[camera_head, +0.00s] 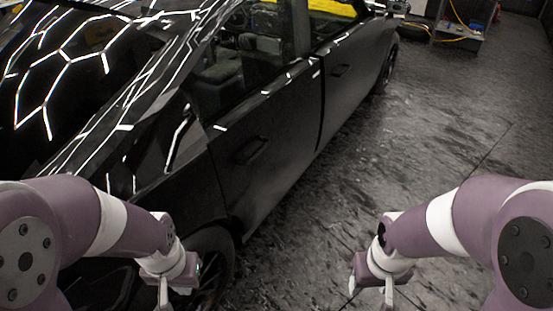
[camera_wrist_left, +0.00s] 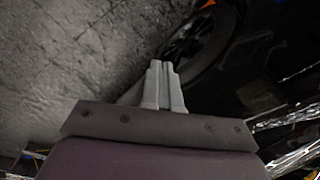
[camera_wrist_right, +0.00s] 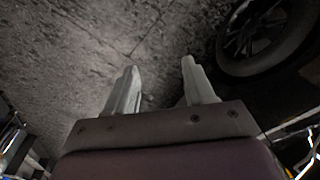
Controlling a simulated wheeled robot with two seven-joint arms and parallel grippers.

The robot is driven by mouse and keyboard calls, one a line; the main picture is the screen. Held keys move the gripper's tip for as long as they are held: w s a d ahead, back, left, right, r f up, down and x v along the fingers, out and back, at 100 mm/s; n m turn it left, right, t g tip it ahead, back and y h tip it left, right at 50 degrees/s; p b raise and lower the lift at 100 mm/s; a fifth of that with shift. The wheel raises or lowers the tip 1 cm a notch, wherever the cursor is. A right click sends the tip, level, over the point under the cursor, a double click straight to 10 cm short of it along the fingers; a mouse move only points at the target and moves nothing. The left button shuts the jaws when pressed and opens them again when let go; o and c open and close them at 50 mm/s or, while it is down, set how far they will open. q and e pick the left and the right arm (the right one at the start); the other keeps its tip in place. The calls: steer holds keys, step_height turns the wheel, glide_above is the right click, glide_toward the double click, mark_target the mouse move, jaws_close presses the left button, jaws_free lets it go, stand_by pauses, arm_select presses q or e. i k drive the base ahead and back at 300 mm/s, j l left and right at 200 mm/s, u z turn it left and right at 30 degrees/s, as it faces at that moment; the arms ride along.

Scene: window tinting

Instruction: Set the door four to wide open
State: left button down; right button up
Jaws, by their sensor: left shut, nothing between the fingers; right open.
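The black car fills the left of the head view. Its nearer side door (camera_head: 275,135) has a dark handle (camera_head: 250,150) and looks flush with the body. The farther side door (camera_head: 355,75) has its own handle (camera_head: 341,70) and also looks flush. No label shows which one is door four. My left gripper (camera_head: 163,293) is shut and empty beside the near wheel, below and nearer than the doors. In the left wrist view its fingers (camera_wrist_left: 163,66) touch. My right gripper (camera_head: 370,290) is open and empty over the floor, right of the car. Its fingers (camera_wrist_right: 158,68) are apart.
The near wheel (camera_head: 212,265) is close to my left gripper; a wheel (camera_wrist_right: 262,35) also shows in the right wrist view. The dark floor (camera_head: 440,120) right of the car is clear. A shelf or cart (camera_head: 458,32) with an orange cable stands at the far back right.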

mark_target(258, 142)
steer(key=i+l+z, duration=0.1)
steer(key=i, duration=0.35)
steer(key=i+l+z, duration=0.15)
steer(key=i, duration=0.35)
steer(key=i+l+z, duration=0.1)
steer(key=i, duration=0.35)
steer(key=l, duration=0.05)
